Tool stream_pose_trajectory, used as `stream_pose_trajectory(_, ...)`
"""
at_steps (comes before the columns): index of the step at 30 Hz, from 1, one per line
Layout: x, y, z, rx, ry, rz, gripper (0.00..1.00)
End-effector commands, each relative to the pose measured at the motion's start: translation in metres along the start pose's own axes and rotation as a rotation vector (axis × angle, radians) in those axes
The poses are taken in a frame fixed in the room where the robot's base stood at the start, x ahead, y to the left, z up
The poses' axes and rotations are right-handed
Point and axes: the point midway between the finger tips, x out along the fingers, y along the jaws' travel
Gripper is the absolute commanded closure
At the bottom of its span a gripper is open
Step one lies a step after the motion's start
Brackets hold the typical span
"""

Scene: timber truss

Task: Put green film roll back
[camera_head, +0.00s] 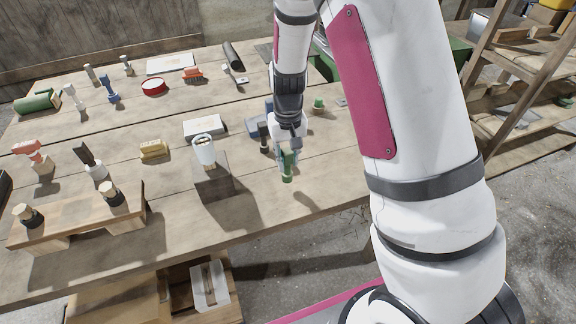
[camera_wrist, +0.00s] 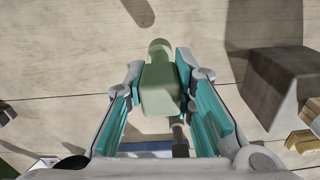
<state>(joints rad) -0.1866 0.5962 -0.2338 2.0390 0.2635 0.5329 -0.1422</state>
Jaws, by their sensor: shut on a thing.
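My gripper (camera_head: 288,152) is shut on a green thing (camera_head: 287,172), seemingly the green film roll. It points down near the front edge of the worktable (camera_head: 240,212). In the wrist view the green film roll (camera_wrist: 160,88) has a blocky body and a rounded end pointing away, between the teal finger pads. I cannot tell whether its lower end touches the table. A larger dark green roll (camera_head: 37,102) lies at the far left of the table. A small green knob-like thing (camera_head: 318,103) stands behind my gripper.
A dark block (camera_head: 213,180) with a white cup (camera_head: 204,150) on it stands just left of my gripper. A black-handled tool (camera_head: 263,137) and a blue-grey item are close behind. A wooden rack (camera_head: 75,222) is at front left. Bare planks lie right of the gripper.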

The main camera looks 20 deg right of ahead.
Motion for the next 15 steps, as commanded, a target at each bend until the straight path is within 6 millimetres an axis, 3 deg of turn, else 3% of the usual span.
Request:
stream_pose_trajectory(6, 0.026, 0.000, 0.002, 0.000, -0.004, 0.000, 1.00)
stream_pose_trajectory(15, 0.033, 0.000, 0.001, 0.000, 0.000, 0.000, 1.00)
